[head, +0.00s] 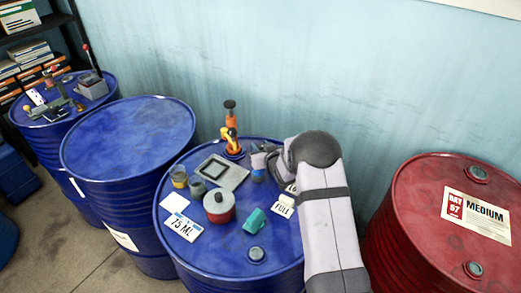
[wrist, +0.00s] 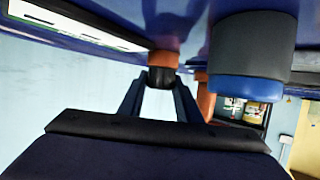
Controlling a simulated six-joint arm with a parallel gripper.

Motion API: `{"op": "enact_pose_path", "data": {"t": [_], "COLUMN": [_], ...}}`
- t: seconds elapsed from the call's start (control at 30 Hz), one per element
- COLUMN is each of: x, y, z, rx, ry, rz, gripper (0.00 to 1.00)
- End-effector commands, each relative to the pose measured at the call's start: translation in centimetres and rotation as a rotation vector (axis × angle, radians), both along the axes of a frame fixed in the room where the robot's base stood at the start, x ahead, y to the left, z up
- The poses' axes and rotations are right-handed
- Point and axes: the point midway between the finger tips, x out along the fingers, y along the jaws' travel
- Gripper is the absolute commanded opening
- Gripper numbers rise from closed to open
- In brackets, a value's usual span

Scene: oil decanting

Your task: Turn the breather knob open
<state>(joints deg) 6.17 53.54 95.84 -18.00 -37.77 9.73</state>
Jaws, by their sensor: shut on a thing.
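My gripper (head: 258,152) reaches in from the right over the middle blue drum (head: 281,229), low beside the orange pump (head: 232,135). In the wrist view, my gripper (wrist: 162,88) has both fingers closed around a small black knob (wrist: 161,77) on an orange-brown base, which I take for the breather knob. My gripper and arm hide this knob in the head view. How far the knob is turned cannot be told.
A grey tray (head: 222,173), red pot (head: 219,206), small jars (head: 179,176), teal item (head: 254,221) and white cards (head: 183,226) share the drum top. A grey-and-blue cylinder (wrist: 251,55) stands close right of my fingers. A red drum (head: 450,225) is at right.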

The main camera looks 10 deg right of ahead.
Motion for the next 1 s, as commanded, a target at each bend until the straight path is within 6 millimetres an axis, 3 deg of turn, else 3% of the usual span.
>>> {"op": "enact_pose_path", "data": {"t": [0.63,1.0], "x": [0.23,0.14], "y": [0.07,-0.05], "z": [0.47,0.51], "rx": [0.001,0.002], "ry": [-0.014,-0.010], "rz": [-0.265,-0.313], "gripper": [0.08,0.08]}}
